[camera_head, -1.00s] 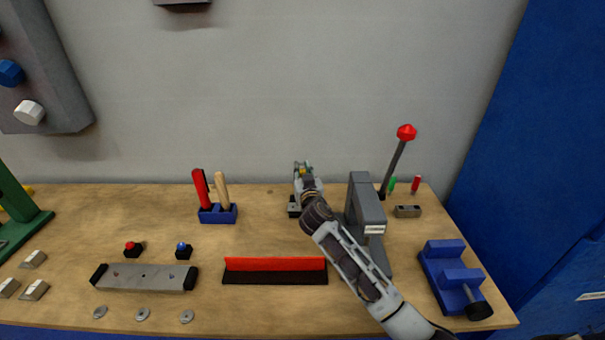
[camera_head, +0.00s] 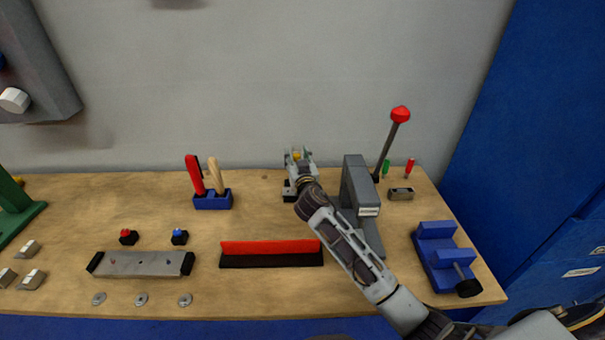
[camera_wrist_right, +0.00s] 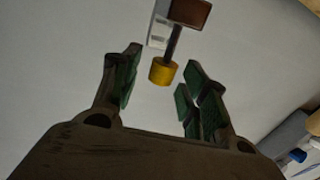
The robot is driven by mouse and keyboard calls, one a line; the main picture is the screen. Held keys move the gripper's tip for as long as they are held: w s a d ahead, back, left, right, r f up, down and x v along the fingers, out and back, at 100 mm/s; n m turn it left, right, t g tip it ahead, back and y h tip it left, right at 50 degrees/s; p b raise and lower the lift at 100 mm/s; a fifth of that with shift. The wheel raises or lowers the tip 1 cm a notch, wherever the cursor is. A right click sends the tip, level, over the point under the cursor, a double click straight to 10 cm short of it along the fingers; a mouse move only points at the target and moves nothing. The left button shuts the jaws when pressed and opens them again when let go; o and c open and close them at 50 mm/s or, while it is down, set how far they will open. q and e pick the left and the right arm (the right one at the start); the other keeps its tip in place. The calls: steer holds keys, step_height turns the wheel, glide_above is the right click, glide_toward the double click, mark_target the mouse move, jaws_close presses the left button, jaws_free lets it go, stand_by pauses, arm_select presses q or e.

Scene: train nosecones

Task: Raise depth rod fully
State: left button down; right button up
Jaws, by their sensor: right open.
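In the right wrist view, a dark rod (camera_wrist_right: 173,43) with a yellow knob (camera_wrist_right: 161,72) at its end comes out of a brown block (camera_wrist_right: 190,12). A pale plate with markings (camera_wrist_right: 158,28) is beside the rod. My right gripper (camera_wrist_right: 163,60) is open, with the yellow knob showing between its green-padded fingers; I see no contact. In the head view my right gripper (camera_head: 298,158) is at the back middle of the bench, over a small dark fixture (camera_head: 289,192). A bit of yellow shows between its fingers; the rod is mostly hidden there. My left gripper is not in view.
On the wooden bench (camera_head: 130,215), a grey press-like stand (camera_head: 356,182) and a red-knobbed lever (camera_head: 400,115) are right of my gripper. A blue tool holder (camera_head: 212,201) is left. A red-and-black brush (camera_head: 270,252) and a blue vise (camera_head: 440,255) lie nearer. The wall is behind.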

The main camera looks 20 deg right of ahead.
steer(key=s+a, duration=0.1)
steer(key=s, duration=1)
steer(key=shift+a, duration=0.15)
steer(key=shift+w+r, duration=0.1)
steer(key=shift+r, duration=0.05)
stand_by(0.6)
step_height(320, 180, up, 9)
steer(key=p, duration=0.9)
steer(key=shift+r+p, duration=0.4)
steer(key=shift+p, duration=0.1)
